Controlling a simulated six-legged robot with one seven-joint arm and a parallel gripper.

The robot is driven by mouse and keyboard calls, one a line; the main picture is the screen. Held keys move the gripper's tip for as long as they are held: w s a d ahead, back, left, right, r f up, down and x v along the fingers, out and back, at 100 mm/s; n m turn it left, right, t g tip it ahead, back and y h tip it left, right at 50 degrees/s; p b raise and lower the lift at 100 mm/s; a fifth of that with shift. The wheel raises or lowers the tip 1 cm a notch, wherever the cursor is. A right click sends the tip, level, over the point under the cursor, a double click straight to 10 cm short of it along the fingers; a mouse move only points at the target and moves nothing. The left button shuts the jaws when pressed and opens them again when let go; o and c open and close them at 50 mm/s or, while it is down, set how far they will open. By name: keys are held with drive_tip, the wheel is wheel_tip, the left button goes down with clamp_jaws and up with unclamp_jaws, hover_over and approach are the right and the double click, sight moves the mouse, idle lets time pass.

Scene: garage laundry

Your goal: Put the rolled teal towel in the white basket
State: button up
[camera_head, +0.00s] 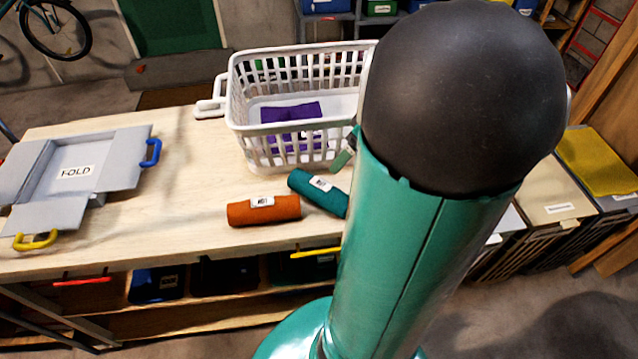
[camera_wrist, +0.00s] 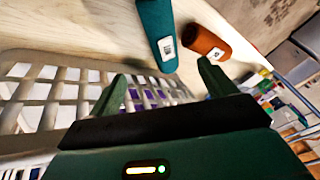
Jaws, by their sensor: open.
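The rolled teal towel (camera_head: 316,189) lies on the wooden table in front of the white basket, its right end hidden behind my arm; it also shows in the wrist view (camera_wrist: 155,30), with a white label. The white basket (camera_head: 238,122) stands upright behind it, its right side hidden by my arm. The basket also shows at the left of the wrist view (camera_wrist: 40,62). My gripper (camera_wrist: 163,84) is open with nothing between its fingers. In the head view only a green finger shows, beside the basket's front right and near the towel.
A rolled orange towel (camera_head: 264,210) lies just left of the teal one. A purple cloth (camera_head: 290,113) is inside the basket. A grey folding board (camera_head: 75,172) marked FOLD lies at the table's left. The table between board and basket is clear.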

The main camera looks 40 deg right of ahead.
sight(325, 183)
drive_tip(key=x, duration=0.7)
drive_tip(key=shift+a+f, duration=0.2)
drive_tip(key=shift+a, duration=0.15)
drive_tip(key=x, duration=0.4)
drive_tip(key=shift+w+a+f, duration=0.1)
drive_tip(key=shift+w+f, duration=0.05)
drive_tip(key=shift+f, duration=0.25)
drive_tip(key=c, duration=1.3)
drive_tip(key=shift+r, duration=0.15)
